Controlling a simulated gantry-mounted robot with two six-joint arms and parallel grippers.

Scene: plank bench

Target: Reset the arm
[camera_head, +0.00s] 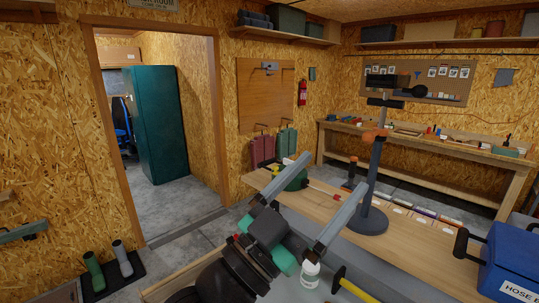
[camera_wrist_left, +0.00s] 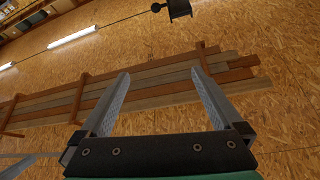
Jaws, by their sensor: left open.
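My left gripper (camera_head: 338,171) comes up from the bottom of the head view, over the near part of the plank bench (camera_head: 412,248). Its two long grey fingers are spread wide apart and point up and away. In the left wrist view my left gripper (camera_wrist_left: 160,73) has nothing between its fingers. That view looks toward an OSB wall with several long boards (camera_wrist_left: 165,85) on wooden brackets. My right gripper is not in view.
A dark grey stand (camera_head: 373,185) rises from the bench beyond the fingers. A white bottle (camera_head: 309,274) and a yellow-handled tool (camera_head: 355,288) are near the arm. A blue box (camera_head: 510,262) is at right. A green object (camera_head: 296,181) is partly behind a finger.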

